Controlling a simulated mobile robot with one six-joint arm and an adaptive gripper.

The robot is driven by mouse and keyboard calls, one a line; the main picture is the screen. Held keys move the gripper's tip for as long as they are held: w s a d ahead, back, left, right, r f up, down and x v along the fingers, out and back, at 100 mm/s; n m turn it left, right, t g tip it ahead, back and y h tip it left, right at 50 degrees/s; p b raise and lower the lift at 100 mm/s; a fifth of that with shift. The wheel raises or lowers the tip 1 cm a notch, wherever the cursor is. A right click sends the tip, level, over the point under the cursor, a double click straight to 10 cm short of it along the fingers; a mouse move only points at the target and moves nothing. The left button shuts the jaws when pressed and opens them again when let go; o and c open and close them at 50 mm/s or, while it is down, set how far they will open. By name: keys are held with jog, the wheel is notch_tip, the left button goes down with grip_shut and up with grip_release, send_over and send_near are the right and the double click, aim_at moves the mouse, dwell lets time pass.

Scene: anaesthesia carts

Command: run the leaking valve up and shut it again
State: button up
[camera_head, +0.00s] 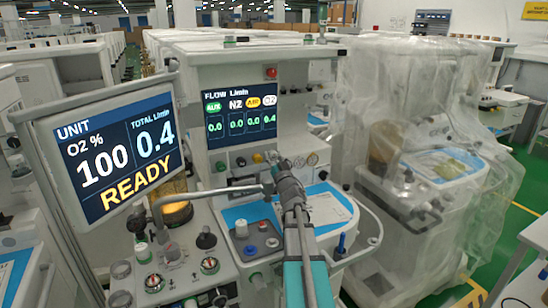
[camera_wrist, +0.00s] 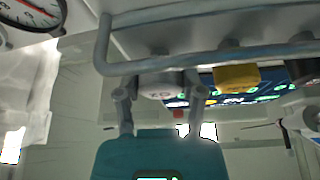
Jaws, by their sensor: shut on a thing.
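The flow display (camera_head: 241,115) on the anaesthesia cart reads 0.0 in three columns and 0.4 under the last, O2 column. A row of knobs sits below it. My gripper (camera_head: 273,160) is at the right end of this row in the head view. In the wrist view my gripper (camera_wrist: 160,98) is shut on a white knob (camera_wrist: 163,88) with upside-down O2 lettering, one finger on each side. The fingers hide part of the knob's sides. The unit screen (camera_head: 115,150) reads O2 100 %, total 0.4 and READY.
A guard rail (camera_wrist: 210,55) runs close by the knobs. A yellow knob (camera_wrist: 236,78) is beside the white one. A round gauge (camera_wrist: 32,12) shows at upper left. A plastic-covered cart (camera_head: 425,150) stands to the right, with green floor (camera_head: 515,225) beyond it.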

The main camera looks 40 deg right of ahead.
jog(key=shift+n, duration=0.5)
jog(key=n+y, duration=0.2)
jog(key=n, duration=0.1)
jog(key=n+y, duration=0.1)
jog(key=n, duration=0.2)
jog(key=shift+d+r+t+y, duration=0.1)
jog(key=shift+t+y, duration=0.2)
jog(key=shift+y, duration=0.1)
jog(key=n+y+p, duration=0.1)
jog(key=n, duration=0.2)
jog(key=n+y+p, duration=0.1)
jog(key=n+y, duration=0.1)
jog(key=n, duration=0.1)
jog(key=shift+r+n, duration=0.1)
jog(key=shift+n, duration=0.2)
jog(key=n+g+y+p, duration=0.1)
jog(key=n, duration=0.2)
jog(key=n+g+y+p, duration=0.1)
jog(key=n, duration=0.2)
jog(key=shift+n+p, duration=0.3)
jog(key=shift+p, duration=0.05)
jog(key=n+g+p, duration=0.2)
jog(key=n, duration=0.2)
jog(key=shift+y, duration=0.3)
jog(key=shift+n, duration=0.3)
jog(key=o, duration=0.9)
